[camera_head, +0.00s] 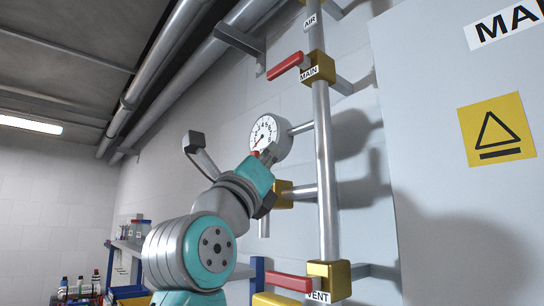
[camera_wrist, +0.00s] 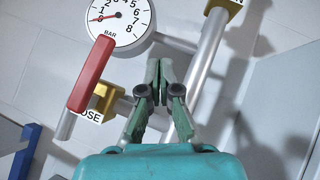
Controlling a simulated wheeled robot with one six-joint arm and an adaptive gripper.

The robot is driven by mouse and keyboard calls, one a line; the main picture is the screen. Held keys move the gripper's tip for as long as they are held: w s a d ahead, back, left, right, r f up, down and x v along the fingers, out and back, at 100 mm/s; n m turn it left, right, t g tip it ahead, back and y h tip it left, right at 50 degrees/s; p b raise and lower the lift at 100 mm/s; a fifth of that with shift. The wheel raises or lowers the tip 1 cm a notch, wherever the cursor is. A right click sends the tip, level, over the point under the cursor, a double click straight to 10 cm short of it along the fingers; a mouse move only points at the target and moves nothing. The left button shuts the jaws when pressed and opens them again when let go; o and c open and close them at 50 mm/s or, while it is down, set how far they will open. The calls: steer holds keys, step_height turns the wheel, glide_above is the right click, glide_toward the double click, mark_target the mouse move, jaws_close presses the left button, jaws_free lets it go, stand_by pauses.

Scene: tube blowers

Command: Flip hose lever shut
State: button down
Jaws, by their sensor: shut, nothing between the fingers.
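The red hose lever (camera_wrist: 92,75) is in the left part of the wrist view, in front of a yellow valve body (camera_wrist: 107,98) with a label (camera_wrist: 88,116) partly hidden, reading "OSE". Its upper end overlaps the gauge's lower edge. My gripper (camera_wrist: 158,77) is shut and empty, to the right of the lever with a clear gap in the picture. In the head view the yellow valve body (camera_head: 283,194) shows behind my wrist. My gripper (camera_head: 268,154) is below the gauge there. Only a small red bit shows beside it, perhaps the lever's end.
A round pressure gauge (camera_head: 269,136) sits just above my gripper. A vertical grey pipe (camera_head: 325,165) runs to the right. The red main lever (camera_head: 285,67) is above, the red vent lever (camera_head: 288,282) below. A grey cabinet (camera_head: 440,190) stands at right.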

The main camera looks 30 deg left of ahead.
steer(key=s+d, duration=0.4)
steer(key=s, duration=0.3)
steer(key=shift+s, duration=0.25)
steer(key=shift+a+f, duration=0.1)
steer(key=shift+f, duration=0.05)
